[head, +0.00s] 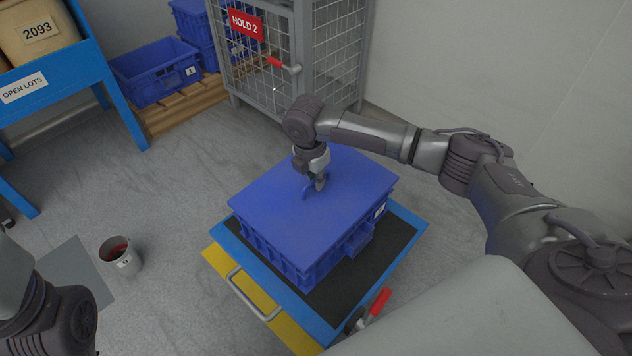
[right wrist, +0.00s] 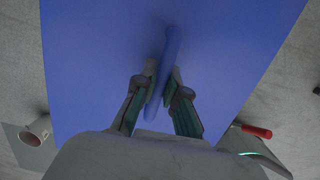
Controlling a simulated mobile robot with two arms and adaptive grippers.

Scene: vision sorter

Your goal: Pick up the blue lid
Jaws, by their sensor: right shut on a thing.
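The blue lid (head: 333,206) lies flat on top of a blue crate (head: 285,262), and it fills most of the right wrist view (right wrist: 90,70). A raised handle stands at the middle of the lid. My right gripper (head: 315,187) reaches down over the lid and is shut on this handle, one finger on each side; the right wrist view shows the fingers (right wrist: 160,92) touching it. In the head view the gripper hides part of the handle. My left arm shows at the lower left, but its gripper is outside the picture.
The crate stands on a blue cart with a black mat (head: 398,236) and a metal handle (head: 252,295). A grey wire cage (head: 283,75) stands behind.

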